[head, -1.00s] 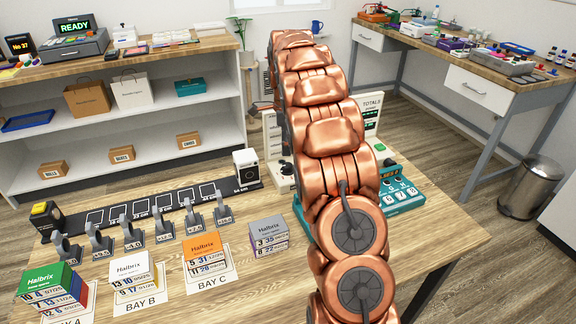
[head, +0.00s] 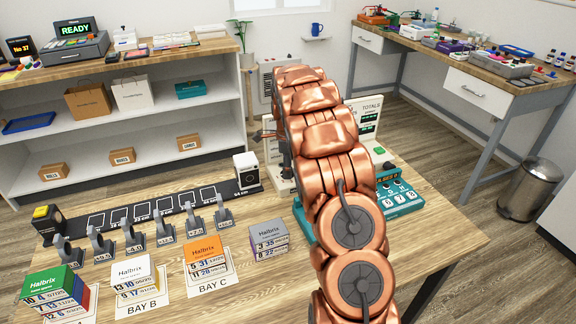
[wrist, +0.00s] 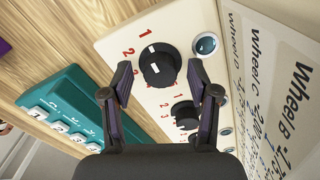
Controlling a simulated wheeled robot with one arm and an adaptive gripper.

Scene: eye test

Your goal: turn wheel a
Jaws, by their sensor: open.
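In the wrist view a large black round knob (wrist: 159,63) with a white mark sits on a cream panel (wrist: 185,28), with red numbers beside it. My gripper (wrist: 160,72) is open, one finger on each side of this knob in the picture; I cannot tell whether they touch it. A smaller black knob (wrist: 185,114) lies just below it to the right. I see no readable "A" label on either knob. A board (wrist: 262,70) on the right lists wheel names with values. In the head view my copper arm hides most of the panel and my gripper.
A teal keypad unit (wrist: 62,108) stands left of the panel in the wrist view; it also shows in the head view (head: 400,201). The white totals board (head: 369,115) rises behind my arm. Boxes, including an orange-topped box (head: 202,248), and several levers stand left on the table.

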